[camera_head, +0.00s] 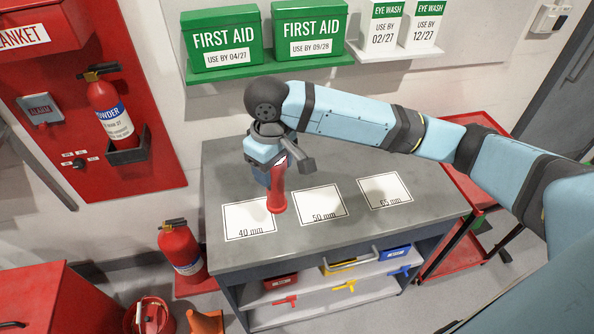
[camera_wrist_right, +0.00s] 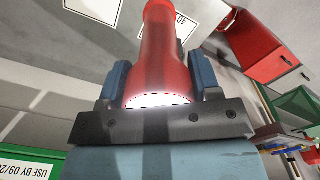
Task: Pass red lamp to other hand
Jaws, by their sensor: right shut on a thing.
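The red lamp (camera_head: 276,188) is a red torch-like body, held tilted above the grey bench top (camera_head: 340,234) near the 40 mm and 50 mm cards. My right gripper (camera_head: 277,167) is shut on it; the arm comes in from the right. In the right wrist view the lamp (camera_wrist_right: 163,55) stands between the two blue fingers of the right gripper (camera_wrist_right: 163,85), with a bright white end towards the gripper's palm. My left gripper is not in either view.
White cards marked 40 mm (camera_head: 249,219), 50 mm (camera_head: 320,204) and 65 mm (camera_head: 385,191) lie on the bench. Green first aid boxes (camera_head: 222,40) stand on a wall shelf behind. A fire extinguisher (camera_head: 182,250) stands left of the bench. The bench's right part looks clear.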

